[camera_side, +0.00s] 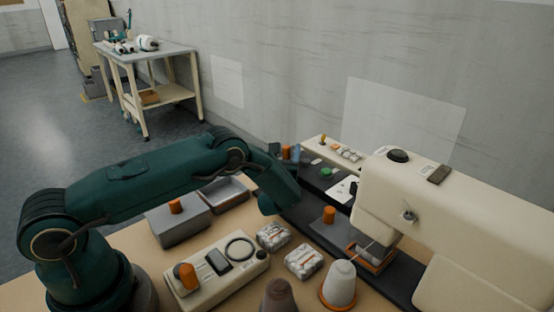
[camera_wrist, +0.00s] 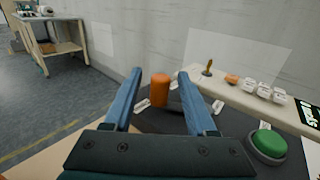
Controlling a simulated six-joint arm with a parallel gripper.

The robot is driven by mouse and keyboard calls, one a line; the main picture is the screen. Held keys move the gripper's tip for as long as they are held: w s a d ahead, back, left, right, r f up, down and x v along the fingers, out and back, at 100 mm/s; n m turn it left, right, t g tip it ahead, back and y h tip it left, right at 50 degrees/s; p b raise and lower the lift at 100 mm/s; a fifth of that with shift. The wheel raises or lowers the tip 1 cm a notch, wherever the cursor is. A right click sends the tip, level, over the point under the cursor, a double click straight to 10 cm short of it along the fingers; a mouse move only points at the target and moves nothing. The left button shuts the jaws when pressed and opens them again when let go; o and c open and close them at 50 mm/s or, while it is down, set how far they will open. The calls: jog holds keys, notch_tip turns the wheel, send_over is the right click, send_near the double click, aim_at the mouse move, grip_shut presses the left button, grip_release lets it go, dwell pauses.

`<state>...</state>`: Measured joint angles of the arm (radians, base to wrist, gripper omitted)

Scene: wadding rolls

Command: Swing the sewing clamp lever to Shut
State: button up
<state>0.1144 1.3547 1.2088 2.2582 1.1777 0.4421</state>
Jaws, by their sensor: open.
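An upright orange cylinder (camera_wrist: 160,91), which looks like the grip of the clamp lever, stands on the dark bed beyond my fingers. Small white labels (camera_wrist: 142,104) lie around its foot, but I cannot read them. My gripper (camera_wrist: 178,84) is open and empty, with its blue fingers on either side of the grip in the wrist view; I cannot tell whether they reach it. In the side view the orange grip (camera_side: 286,151) shows beside the blue fingers (camera_side: 297,153), partly hidden by my wrist. The lever's arm is mostly hidden.
A green button (camera_wrist: 268,145) sits close to the right of my gripper. A cream ledge (camera_wrist: 250,90) with small parts runs behind. The cream sewing machine (camera_side: 450,215) stands at right. Wrapped packets (camera_side: 303,262), a control box (camera_side: 215,272) and a white cone (camera_side: 341,285) crowd the front.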

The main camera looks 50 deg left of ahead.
grip_shut()
jog(key=shift+w+a+m+t+h, duration=0.2)
jog(key=shift+m+t+h, duration=0.25)
jog(key=shift+h, duration=0.15)
jog(key=shift+w+a+m+t+h, duration=0.15)
jog(key=shift+m+t+h, duration=0.25)
jog(key=shift+h, duration=0.2)
jog(key=shift+w+m+t+h, duration=0.35)
jog(key=shift+m+h, duration=0.3)
jog(key=shift+h, duration=0.15)
